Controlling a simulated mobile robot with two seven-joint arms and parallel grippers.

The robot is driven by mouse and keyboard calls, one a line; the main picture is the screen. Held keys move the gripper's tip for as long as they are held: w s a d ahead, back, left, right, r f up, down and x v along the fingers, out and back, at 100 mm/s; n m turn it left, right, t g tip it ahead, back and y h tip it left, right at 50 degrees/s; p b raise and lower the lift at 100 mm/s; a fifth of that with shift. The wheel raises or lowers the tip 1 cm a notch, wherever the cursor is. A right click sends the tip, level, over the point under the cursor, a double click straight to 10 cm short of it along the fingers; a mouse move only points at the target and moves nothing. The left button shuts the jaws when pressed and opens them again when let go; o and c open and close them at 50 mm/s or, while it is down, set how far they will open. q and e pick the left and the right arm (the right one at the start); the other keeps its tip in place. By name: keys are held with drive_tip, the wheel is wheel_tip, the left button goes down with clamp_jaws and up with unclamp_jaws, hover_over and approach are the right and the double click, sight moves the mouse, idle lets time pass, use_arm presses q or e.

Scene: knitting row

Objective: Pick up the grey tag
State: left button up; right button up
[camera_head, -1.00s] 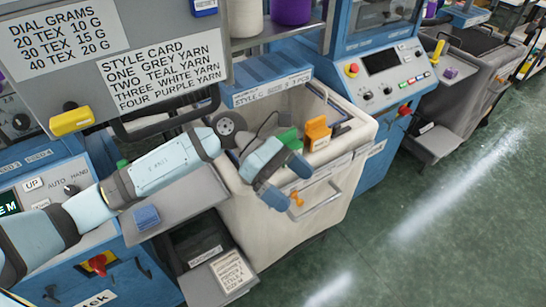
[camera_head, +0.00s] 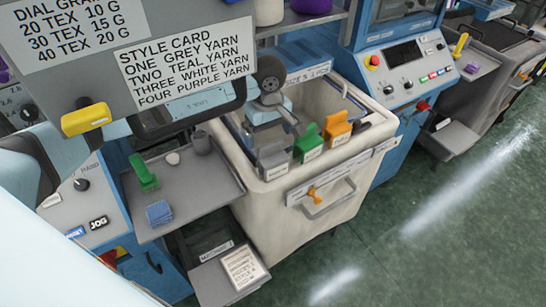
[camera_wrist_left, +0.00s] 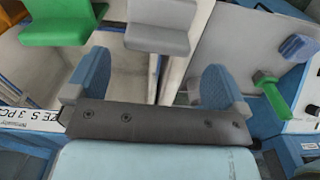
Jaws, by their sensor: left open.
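The grey tag (camera_head: 273,160) is a clip-like piece standing on the near rim of the cream bin (camera_head: 262,208), at the left end of a row of tags. My left gripper (camera_head: 272,128) is over the bin opening, just behind the grey tag, with its jaws apart and empty. In the left wrist view the grey tag (camera_wrist_left: 160,25) is beyond the open blue fingers (camera_wrist_left: 150,82), roughly centred between them, with a visible gap. My right gripper is not in view.
A green tag (camera_head: 308,143) and an orange tag (camera_head: 337,128) stand to the right on the same rim. A grey side tray (camera_head: 190,190) at left holds a green piece (camera_head: 144,172) and a blue block (camera_head: 159,212). A grey sign panel (camera_head: 90,80) hangs at upper left.

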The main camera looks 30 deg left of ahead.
sight(271, 144)
use_arm(q)
drive_tip(key=shift+d+f+p, duration=0.15)
drive_tip(key=shift+f+p, duration=0.3)
drive_tip(key=shift+f, duration=1.05)
drive_tip(key=shift+d+f+p, duration=0.15)
drive_tip(key=shift+f+p, duration=0.3)
drive_tip(key=shift+f, duration=1.05)
drive_tip(key=c, duration=0.8)
